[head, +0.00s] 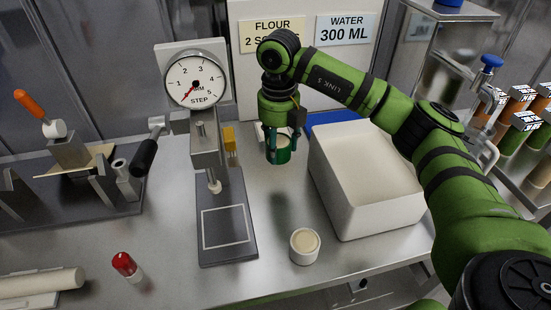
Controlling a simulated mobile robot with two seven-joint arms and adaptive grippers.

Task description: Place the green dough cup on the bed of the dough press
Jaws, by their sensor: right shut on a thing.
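The green dough cup (280,153) holds pale dough and hangs upright in the air above the table. My right gripper (278,138) is shut on its rim, with the arm reaching in from the right. The dough press has a dial (196,82), a lever with a black handle (144,157) and a dark bed (226,222) with a white outlined rectangle. The bed is empty. My left gripper is not in view.
A white cup of dough (304,246) stands right of the bed. A large white tub (370,190) fills the right. An orange-handled device (67,140) stands at the left.

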